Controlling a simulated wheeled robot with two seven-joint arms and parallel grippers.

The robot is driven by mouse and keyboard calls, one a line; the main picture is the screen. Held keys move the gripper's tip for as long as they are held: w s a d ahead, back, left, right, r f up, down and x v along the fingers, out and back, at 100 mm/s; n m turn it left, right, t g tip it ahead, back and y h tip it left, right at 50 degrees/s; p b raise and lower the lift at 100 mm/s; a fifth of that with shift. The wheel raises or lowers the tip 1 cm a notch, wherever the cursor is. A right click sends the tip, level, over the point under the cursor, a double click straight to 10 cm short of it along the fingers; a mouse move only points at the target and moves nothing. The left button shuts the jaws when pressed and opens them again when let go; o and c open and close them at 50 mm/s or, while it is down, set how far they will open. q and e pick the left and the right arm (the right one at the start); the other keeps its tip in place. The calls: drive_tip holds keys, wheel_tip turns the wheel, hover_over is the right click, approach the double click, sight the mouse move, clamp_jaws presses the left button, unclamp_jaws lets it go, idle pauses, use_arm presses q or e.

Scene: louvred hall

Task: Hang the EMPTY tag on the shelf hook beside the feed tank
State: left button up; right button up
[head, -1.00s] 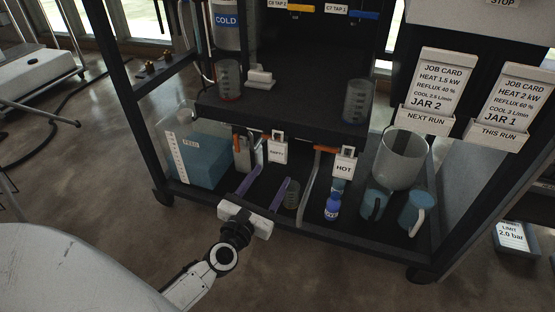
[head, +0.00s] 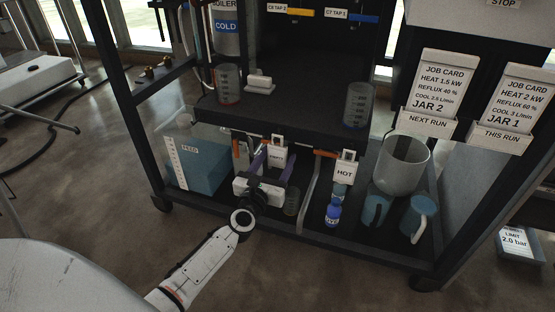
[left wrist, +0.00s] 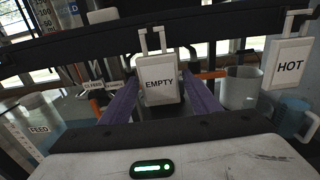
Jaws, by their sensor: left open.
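The white EMPTY tag (head: 277,155) hangs upright below the black middle shelf. In the left wrist view the EMPTY tag (left wrist: 159,84) has a pale loop at its top, over the dark shelf edge. My left gripper (head: 272,160) is open, with its purple fingers on either side of the tag. I cannot tell whether either finger touches it. The blue-filled feed tank (head: 203,168) stands left of the gripper on the lower shelf. Its FEED label (left wrist: 38,130) shows in the left wrist view. I cannot make out an empty hook beside the tank. My right gripper is not in view.
The HOT tag (head: 345,170) hangs to the right of the EMPTY tag. A blue bottle (head: 332,214), a clear beaker (head: 402,163) and blue jugs (head: 419,215) stand on the lower shelf. The floor in front is open.

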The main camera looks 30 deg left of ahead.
use_arm(q)
drive_tip(key=shift+w+a, duration=0.1)
drive_tip(key=shift+w, duration=0.15)
idle(0.4)
clamp_jaws()
